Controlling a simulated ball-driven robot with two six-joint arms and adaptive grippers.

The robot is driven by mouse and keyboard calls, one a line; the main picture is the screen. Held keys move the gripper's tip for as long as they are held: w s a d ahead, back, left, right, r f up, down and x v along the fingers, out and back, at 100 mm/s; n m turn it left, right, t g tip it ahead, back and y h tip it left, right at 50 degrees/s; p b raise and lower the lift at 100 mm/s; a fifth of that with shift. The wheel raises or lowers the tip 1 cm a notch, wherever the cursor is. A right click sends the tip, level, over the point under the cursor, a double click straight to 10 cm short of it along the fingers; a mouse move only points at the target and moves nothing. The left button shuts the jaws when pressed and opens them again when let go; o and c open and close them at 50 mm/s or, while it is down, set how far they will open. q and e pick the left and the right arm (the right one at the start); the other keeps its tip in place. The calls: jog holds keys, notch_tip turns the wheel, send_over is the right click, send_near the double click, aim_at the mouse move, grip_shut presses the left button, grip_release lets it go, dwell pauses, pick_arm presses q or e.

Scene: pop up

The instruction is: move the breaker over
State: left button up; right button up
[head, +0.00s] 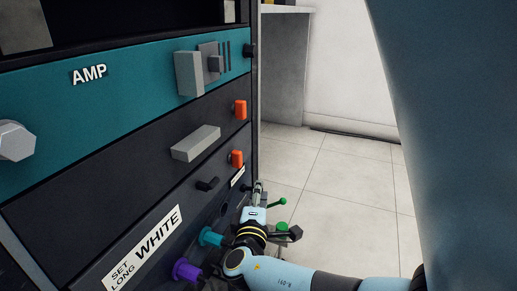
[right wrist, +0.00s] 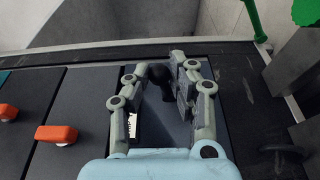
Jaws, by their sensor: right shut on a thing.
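My right gripper (head: 259,188) is low at the right edge of the dark rack panel. In the right wrist view its fingers (right wrist: 162,75) are shut on a black handle (right wrist: 160,84), likely the breaker, on the dark panel. A small white label (right wrist: 132,126) lies beside the left finger; a white label (head: 238,176) also shows just above the gripper in the head view. The held handle is hidden in the head view. My left gripper is not in view.
Orange switches (head: 240,109) (right wrist: 56,134), a grey bar handle (head: 196,143) and a small black lever (head: 207,184) stick out of the rack. Teal (head: 210,237) and purple (head: 187,270) knobs sit low near my right arm. A green-tipped lever (head: 282,201) is right of the gripper. Tiled floor (head: 330,180) is clear.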

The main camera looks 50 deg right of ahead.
jog(key=shift+o, duration=0.7)
jog(key=shift+w+r+p, duration=0.2)
jog(key=shift+r, duration=0.3)
jog(key=shift+w+r+p, duration=0.15)
jog(key=shift+w+r, duration=0.05)
jog(key=shift+r, duration=0.25)
jog(key=o, duration=0.9)
jog(key=shift+w+a, duration=0.1)
jog(key=shift+o, duration=0.2)
jog(key=shift+f, duration=0.1)
jog(key=shift+a, duration=0.1)
